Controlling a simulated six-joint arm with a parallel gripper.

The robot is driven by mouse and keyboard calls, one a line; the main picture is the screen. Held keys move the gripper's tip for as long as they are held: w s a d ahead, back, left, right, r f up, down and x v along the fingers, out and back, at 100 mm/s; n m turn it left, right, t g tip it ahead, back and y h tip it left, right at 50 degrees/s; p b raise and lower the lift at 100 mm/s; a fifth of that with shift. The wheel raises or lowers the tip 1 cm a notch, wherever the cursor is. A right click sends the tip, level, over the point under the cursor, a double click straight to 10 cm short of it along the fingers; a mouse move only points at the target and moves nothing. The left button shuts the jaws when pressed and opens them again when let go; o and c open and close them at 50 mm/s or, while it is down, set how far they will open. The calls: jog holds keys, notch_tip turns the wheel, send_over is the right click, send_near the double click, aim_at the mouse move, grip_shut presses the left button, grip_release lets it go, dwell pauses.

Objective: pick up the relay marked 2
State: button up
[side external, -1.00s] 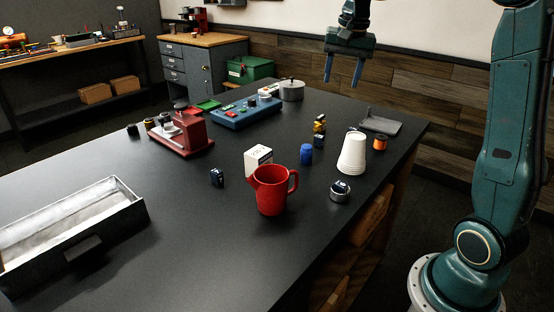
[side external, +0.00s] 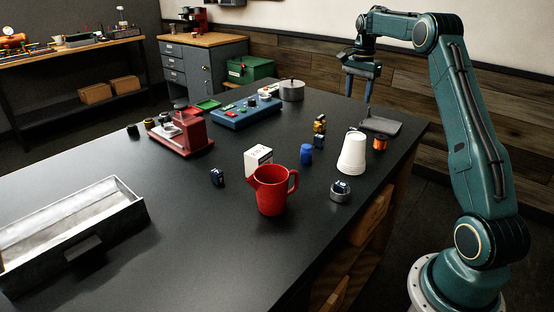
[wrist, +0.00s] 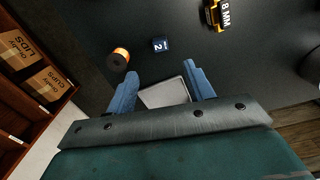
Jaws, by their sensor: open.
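The relay marked 2 (wrist: 160,45) is a small dark blue block with a white 2 in the wrist view, on the black tabletop just beyond my fingertips. In the side view it is largely hidden behind the stack of white cups (side external: 352,153). My gripper (wrist: 162,69) is open and empty, its two blue fingers apart. In the side view my gripper (side external: 358,97) hangs pointing down at the far right of the table, above the grey tray (side external: 381,124).
An orange spool (wrist: 118,59) lies left of the relay, and a yellow 8 MM piece (wrist: 216,14) lies right. Other dark blue blocks stand near the red jug (side external: 271,192) and on a round tin (side external: 340,195). A blue cylinder (side external: 306,154) stands left of the cups.

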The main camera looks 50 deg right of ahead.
aim_at(353, 128)
jog(key=shift+f, duration=0.1)
jog(key=shift+f, duration=4.2)
jog(key=shift+d+f, duration=0.1)
jog(key=shift+f, duration=2.5)
jog(key=c, duration=1)
jog(key=shift+c, duration=0.2)
jog(key=shift+r, duration=0.15)
notch_tip(353, 128, up, 20)
